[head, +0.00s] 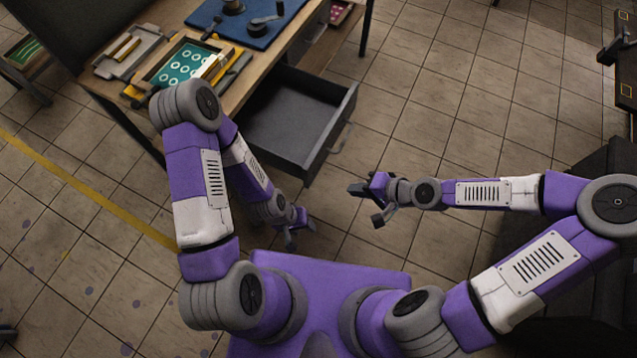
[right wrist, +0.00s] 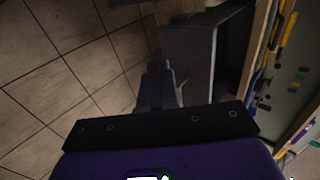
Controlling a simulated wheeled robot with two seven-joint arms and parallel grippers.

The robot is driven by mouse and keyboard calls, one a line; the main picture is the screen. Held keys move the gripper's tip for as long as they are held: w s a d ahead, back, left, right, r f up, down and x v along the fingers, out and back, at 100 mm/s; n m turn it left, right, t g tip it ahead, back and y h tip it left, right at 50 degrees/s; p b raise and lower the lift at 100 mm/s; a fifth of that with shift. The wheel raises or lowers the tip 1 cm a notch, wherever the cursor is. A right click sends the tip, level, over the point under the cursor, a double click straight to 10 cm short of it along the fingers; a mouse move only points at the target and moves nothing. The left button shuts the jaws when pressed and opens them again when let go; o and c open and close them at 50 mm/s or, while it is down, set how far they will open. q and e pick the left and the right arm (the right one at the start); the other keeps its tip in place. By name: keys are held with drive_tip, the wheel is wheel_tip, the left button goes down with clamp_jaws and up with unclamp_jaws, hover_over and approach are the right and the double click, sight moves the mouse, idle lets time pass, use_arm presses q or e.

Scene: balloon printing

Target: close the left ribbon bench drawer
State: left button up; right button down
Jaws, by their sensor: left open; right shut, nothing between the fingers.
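The left ribbon bench drawer (head: 292,108) is a dark grey, empty box pulled well out from under the wooden bench (head: 252,78). Its front carries a handle (head: 341,143) facing right. The drawer's grey wall (right wrist: 190,58) also shows in the right wrist view. My left gripper (head: 301,232) is open and empty, below the drawer's near corner in the head view and apart from it. My right gripper (head: 356,188) is shut and empty, to the lower right of the drawer front and apart from it. Its fingers (right wrist: 156,84) show in the right wrist view, beside the drawer in the picture.
The bench top holds a blue mat (head: 240,22) with dark tools, a teal sheet with white rings (head: 182,65) and a grey tray (head: 128,52). Another compartment with red contents (head: 339,12) lies farther along. Tiled floor (head: 420,110) is clear right of the drawer.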

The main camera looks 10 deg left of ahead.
sight(309, 181)
drive_tip(key=shift+w+a+r+b+x, duration=0.1)
drive_tip(key=shift+a+r+b+x, duration=0.25)
drive_tip(key=shift+b+x, duration=1.2)
drive_tip(key=shift+w+a+r+b+x, duration=0.1)
drive_tip(key=shift+a+r+b+x, duration=0.2)
drive_tip(key=shift+x, duration=2.45)
drive_tip(key=shift+w+a+r+b+x, duration=0.1)
drive_tip(key=shift+a+r+b+x, duration=0.25)
drive_tip(key=shift+b+x, duration=1.2)
drive_tip(key=shift+w+a+f+p, duration=0.15)
drive_tip(key=shift+a+f+p, duration=0.2)
drive_tip(key=shift+p, duration=0.25)
